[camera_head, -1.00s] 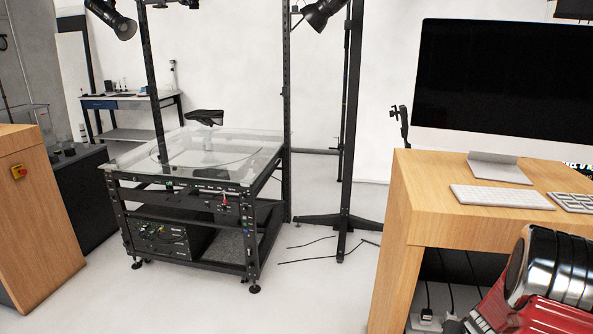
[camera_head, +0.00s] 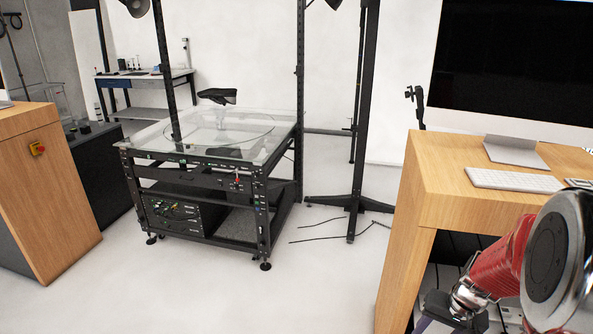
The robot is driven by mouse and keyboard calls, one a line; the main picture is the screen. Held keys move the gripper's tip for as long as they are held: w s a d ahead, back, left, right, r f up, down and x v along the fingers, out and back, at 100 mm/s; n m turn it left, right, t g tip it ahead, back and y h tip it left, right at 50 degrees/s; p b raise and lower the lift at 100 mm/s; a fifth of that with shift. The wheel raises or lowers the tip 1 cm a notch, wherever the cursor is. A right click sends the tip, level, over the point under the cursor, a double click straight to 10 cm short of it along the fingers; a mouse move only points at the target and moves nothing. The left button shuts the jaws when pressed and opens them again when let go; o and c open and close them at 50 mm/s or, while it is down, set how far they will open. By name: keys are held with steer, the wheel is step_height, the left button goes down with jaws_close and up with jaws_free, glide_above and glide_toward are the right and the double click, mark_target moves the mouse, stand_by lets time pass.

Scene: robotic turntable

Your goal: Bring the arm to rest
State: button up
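My arm shows at the lower right, with a red sleeve (camera_head: 502,262) and a large round silver and grey joint (camera_head: 548,250). The sleeve slopes down to the left to a smaller silver joint. A dark grey part at its end (camera_head: 450,310), possibly the base of my gripper, is cut off by the bottom edge. No fingertips show, so I cannot tell if the gripper is open or shut. This end is low, in front of the right wooden desk (camera_head: 425,190). The glass-topped turntable (camera_head: 150,143) stands left of centre, bearing a black object (camera_head: 217,96) on a support.
The right desk holds a monitor (camera_head: 510,60) and a white keyboard (camera_head: 515,180), close to my arm. A black stand (camera_head: 358,120) with floor cables is behind. A wooden cabinet (camera_head: 45,190) with a red button is at left.

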steer(key=s+a+r+n+t, duration=0.2)
steer(key=s+a+r, duration=0.4)
steer(key=a+r, duration=0.3)
steer(key=s+a+r+n+t+h, duration=0.1)
steer(key=s+a+r+n+t, duration=0.1)
steer(key=s+a+r, duration=0.5)
steer(key=a+r+n, duration=0.1)
steer(key=a+r, duration=0.2)
steer(key=r, duration=0.2)
steer(key=shift+r+n, duration=0.25)
steer(key=shift+n, duration=0.05)
steer(key=shift+c, duration=0.2)
